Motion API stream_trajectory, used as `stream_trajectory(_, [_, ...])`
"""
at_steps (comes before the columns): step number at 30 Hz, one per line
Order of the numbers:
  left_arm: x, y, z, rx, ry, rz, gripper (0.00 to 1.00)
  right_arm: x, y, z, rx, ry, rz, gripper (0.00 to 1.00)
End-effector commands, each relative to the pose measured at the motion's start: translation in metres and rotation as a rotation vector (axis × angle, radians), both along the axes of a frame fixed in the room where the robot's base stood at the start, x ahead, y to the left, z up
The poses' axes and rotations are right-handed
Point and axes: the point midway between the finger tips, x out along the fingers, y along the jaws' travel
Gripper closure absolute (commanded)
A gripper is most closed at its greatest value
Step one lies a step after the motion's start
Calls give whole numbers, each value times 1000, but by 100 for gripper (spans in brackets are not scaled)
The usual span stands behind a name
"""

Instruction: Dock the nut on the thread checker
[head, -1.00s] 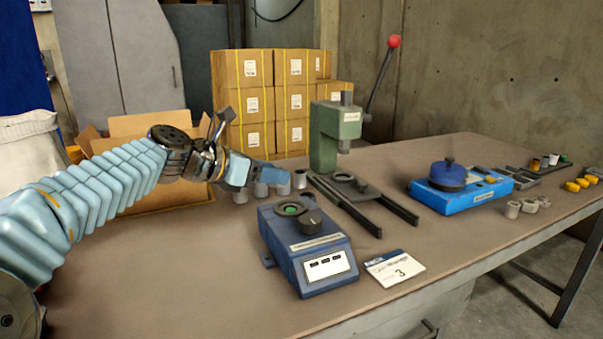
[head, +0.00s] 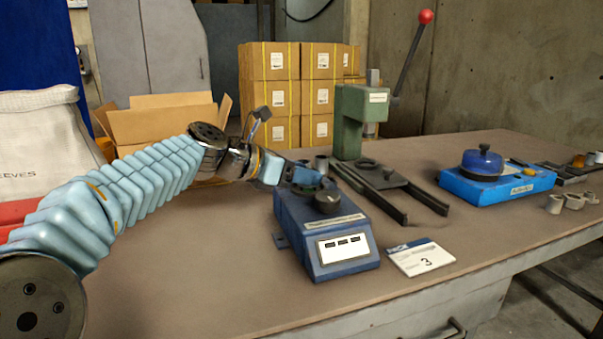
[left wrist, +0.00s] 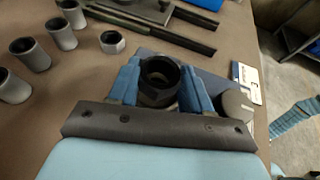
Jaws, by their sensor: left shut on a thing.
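The thread checker (head: 330,235) is a blue box with a black knob (head: 328,203) and a white display label, on the near middle of the bench. My left gripper (head: 308,178) is over its back left top and hides the green spot there. In the left wrist view, the blue fingers of the left gripper (left wrist: 160,72) are shut on a dark nut (left wrist: 157,96), with its round opening facing up. The checker's knob (left wrist: 235,105) shows just right of the fingers. I cannot tell whether the nut touches the checker.
Another hex nut (left wrist: 113,42) and several grey sleeves (left wrist: 62,34) stand left of the checker. A green press (head: 350,125) with dark rails is behind it. A card (head: 420,257) lies to its right, and a blue fixture (head: 497,187) farther right. The front left bench is clear.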

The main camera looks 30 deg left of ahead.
Motion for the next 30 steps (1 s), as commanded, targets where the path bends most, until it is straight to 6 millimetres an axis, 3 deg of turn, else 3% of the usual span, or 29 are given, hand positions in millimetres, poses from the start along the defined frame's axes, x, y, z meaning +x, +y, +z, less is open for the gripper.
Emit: stream_trajectory(30, [0,0,0,0,0,0,90,0,0,5,0,0,-1,26])
